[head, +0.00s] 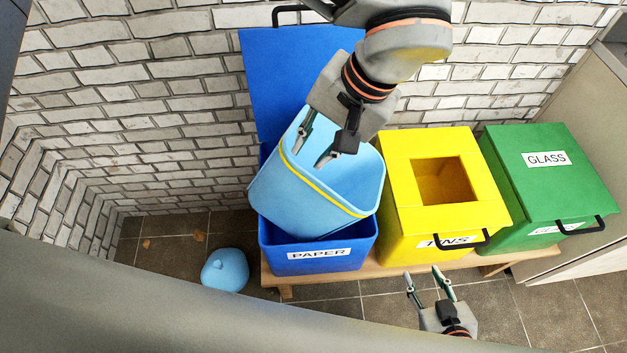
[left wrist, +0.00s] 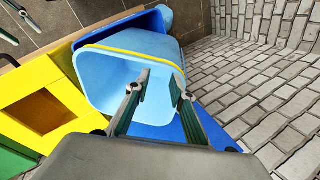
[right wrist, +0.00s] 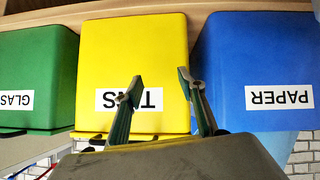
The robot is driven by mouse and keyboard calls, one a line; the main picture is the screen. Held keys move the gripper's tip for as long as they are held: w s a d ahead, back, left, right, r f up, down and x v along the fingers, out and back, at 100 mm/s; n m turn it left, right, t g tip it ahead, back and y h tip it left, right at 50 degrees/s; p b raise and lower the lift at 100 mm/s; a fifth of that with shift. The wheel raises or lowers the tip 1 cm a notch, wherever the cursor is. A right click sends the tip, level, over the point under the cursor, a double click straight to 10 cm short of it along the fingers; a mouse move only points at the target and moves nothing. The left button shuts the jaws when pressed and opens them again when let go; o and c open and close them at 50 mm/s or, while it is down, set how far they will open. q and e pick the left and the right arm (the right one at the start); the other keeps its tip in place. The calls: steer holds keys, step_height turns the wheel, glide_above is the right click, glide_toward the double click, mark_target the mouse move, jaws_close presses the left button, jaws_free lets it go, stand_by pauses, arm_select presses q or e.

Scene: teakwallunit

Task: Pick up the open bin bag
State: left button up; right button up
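The open bin bag (head: 345,185) is light blue with a yellow band below its rim. It sits tilted, its lower part inside the blue PAPER bin (head: 318,261), whose lid stands up. It shows in the left wrist view (left wrist: 112,80) with its mouth facing the camera. My left gripper (head: 317,149) is over the bag's mouth at the back rim, fingers apart. In the left wrist view one fingertip (left wrist: 159,82) side lies over the mouth and the other near the rim; contact cannot be told. My right gripper (head: 428,284) is open and empty, low in front of the yellow bin.
A yellow TINS bin (head: 400,205) and a green GLASS bin (head: 545,185) stand to the right on a low wooden bench (head: 450,262). A tied light blue bag (head: 225,270) lies on the tiled floor at left. A brick wall (head: 150,150) is behind.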

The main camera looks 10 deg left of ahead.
arm_select(q)
steer(key=shift+t+y, duration=0.5)
steer(key=shift+y, duration=0.1)
steer(key=w+a+f, duration=0.1)
steer(key=a, duration=0.1)
steer(key=w+a+f+b, duration=0.1)
steer(key=w+a+f, duration=0.2)
steer(key=w+a, duration=0.1)
steer(key=shift+w+a+f+b, duration=0.15)
steer(key=shift+a+f+b, duration=0.05)
steer(key=shift+f+b, duration=0.2)
steer(key=shift+r, duration=0.1)
